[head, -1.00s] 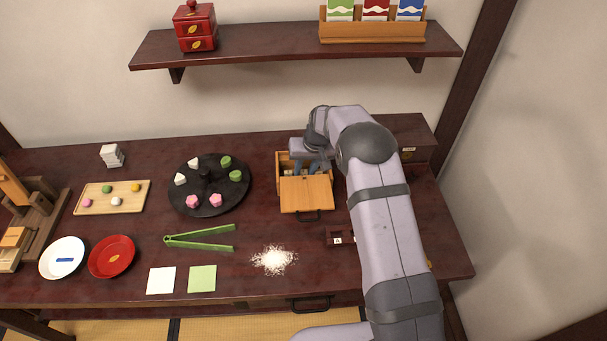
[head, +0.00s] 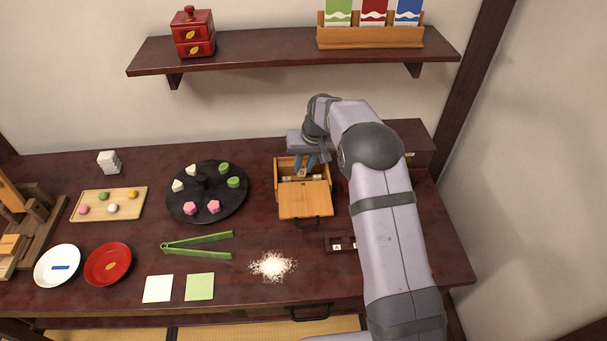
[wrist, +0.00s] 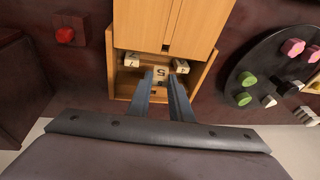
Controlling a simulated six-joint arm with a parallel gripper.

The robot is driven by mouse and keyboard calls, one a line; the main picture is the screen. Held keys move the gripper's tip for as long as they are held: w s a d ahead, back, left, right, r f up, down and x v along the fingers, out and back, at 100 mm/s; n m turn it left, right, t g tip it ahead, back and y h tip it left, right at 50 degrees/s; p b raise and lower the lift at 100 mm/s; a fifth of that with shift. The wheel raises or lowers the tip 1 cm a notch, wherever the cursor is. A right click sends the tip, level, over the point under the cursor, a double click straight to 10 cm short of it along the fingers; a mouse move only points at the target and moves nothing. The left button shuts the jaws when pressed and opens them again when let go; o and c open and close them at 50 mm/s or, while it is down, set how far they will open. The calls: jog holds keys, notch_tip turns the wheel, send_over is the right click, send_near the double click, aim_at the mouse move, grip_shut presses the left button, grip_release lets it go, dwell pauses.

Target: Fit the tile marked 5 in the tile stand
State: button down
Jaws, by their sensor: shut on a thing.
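The tile marked 5 (wrist: 162,73) is a small cream block between the fingertips of my gripper (wrist: 166,80), which is shut on it. In the head view my gripper (head: 304,170) is over the back of the open wooden box (head: 306,201), with the pale tile just visible at its tips. In the wrist view a tile marked 7 (wrist: 131,60) and a tile marked 4 (wrist: 183,63) lie in the box on either side. The dark tile stand (head: 348,246), holding a tile marked A, is partly hidden by my arm.
A black round tray (head: 207,213) with coloured sweets stands left of the box. Green tongs (head: 198,243) and a heap of white grains (head: 271,266) lie in front. A dark box (head: 408,150) stands behind my arm. A shelf (head: 290,56) hangs above.

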aim_at(304, 168)
jog(key=shift+r+b, duration=0.3)
jog(key=shift+r, duration=2.4)
jog(key=s+d, duration=0.1)
jog(key=s, duration=0.1)
jog(key=s+d, duration=0.2)
jog(key=s, duration=0.1)
jog(key=s+d, duration=0.2)
jog(key=s, duration=0.1)
jog(key=s+d+f+h+p, duration=0.1)
jog(key=s+d+f+p, duration=0.1)
jog(key=s+p, duration=1.1)
jog(key=shift+s+f+m+h+p, duration=0.3)
jog(key=shift+f+h+p, duration=0.1)
jog(key=shift+p, duration=1.95)
jog(key=shift+f, duration=0.15)
jog(key=shift+s+b+x, duration=0.25)
jog(key=shift+b+x, duration=0.85)
jog(key=shift+b, duration=0.15)
jog(key=shift+s+b+x, duration=0.25)
jog(key=shift+b+x, duration=0.9)
jog(key=shift+b, duration=0.1)
jog(key=shift+s+b+x, duration=0.15)
jog(key=shift+b+x, duration=0.45)
jog(key=shift+x, duration=0.05)
jog(key=shift+s+b+x, duration=0.15)
jog(key=shift+b+x, duration=0.4)
jog(key=shift+x, duration=0.1)
